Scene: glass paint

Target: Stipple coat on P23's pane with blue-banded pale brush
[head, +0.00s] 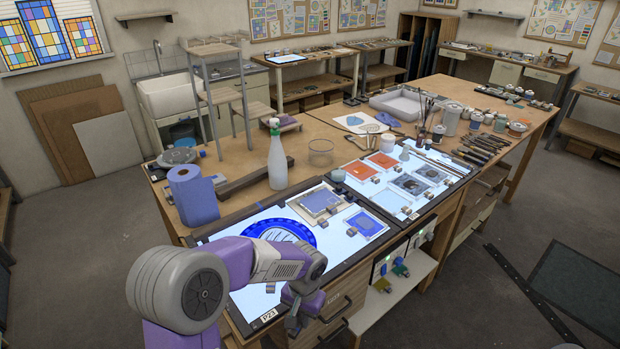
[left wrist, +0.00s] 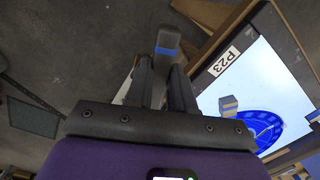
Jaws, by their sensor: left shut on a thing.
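My left gripper (head: 300,312) is over the front edge of the left light panel (head: 240,300), in front of the P23 label (head: 268,315). In the left wrist view the left gripper (left wrist: 163,85) is shut on a pale grey brush with a blue band (left wrist: 167,42). The brush's bristles are hidden. A round blue pane with a pale patterned middle (head: 283,232) lies on the lit panel, partly behind my arm; it also shows in the left wrist view (left wrist: 255,128), apart from the gripper. The P23 label (left wrist: 225,60) shows there too. My right gripper is out of view.
A small block (left wrist: 228,103) stands at the pane's rim. Smaller panes (head: 320,202) lie behind on the same panel. A spray bottle (head: 277,160) and a blue paper roll (head: 193,196) stand at the back left. A second lit panel (head: 400,205) holds orange and grey panes.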

